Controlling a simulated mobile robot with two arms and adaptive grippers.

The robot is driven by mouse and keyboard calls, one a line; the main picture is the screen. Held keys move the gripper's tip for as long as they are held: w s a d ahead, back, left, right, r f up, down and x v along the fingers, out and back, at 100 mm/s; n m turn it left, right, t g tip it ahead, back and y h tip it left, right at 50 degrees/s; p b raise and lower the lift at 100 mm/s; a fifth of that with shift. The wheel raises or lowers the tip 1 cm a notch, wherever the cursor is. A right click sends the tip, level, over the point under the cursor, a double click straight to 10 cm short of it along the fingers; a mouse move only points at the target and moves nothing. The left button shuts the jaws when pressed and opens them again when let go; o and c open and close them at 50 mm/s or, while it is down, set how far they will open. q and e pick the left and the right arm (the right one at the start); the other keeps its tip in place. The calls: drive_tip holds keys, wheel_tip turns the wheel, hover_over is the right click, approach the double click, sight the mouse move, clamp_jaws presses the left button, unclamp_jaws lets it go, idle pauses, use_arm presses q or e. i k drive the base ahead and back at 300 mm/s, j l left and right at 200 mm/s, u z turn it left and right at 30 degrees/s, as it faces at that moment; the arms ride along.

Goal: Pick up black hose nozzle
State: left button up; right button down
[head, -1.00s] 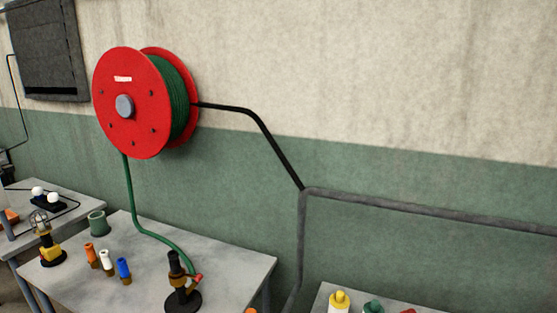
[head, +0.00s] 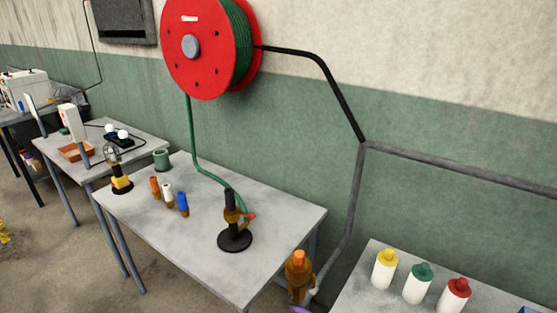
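The black hose nozzle (head: 230,199) stands upright in a brown holder on a round black base (head: 235,241), on the grey table (head: 290,212) below the hose reel. The green hose (head: 193,140) hangs from the red reel (head: 205,62) and runs down to this stand, close to a small red part (head: 251,216). I cannot tell how the hose joins the nozzle. An orange nozzle (head: 154,183), a white nozzle (head: 168,191) and a blue nozzle (head: 183,199) stand in a row to its left. Neither of my grippers is in view.
A yellow-based lamp (head: 121,184) and a green cup (head: 161,159) stand at the table's left end. An orange-topped brown object (head: 298,270) is beyond the right edge. Yellow-, green- and red-capped bottles stand on the right table (head: 357,290). Floor (head: 60,255) is open at left.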

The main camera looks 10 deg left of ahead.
sight(231, 208)
drive_tip(key=i+j+u, duration=0.15)
drive_tip(key=j, duration=0.3)
drive_tip(key=i+j+u, duration=0.1)
drive_tip(key=i+j, duration=0.2)
drive_tip(key=j, duration=0.15)
drive_tip(key=i+j+u, duration=0.15)
drive_tip(key=j, duration=0.3)
drive_tip(key=i, duration=0.1)
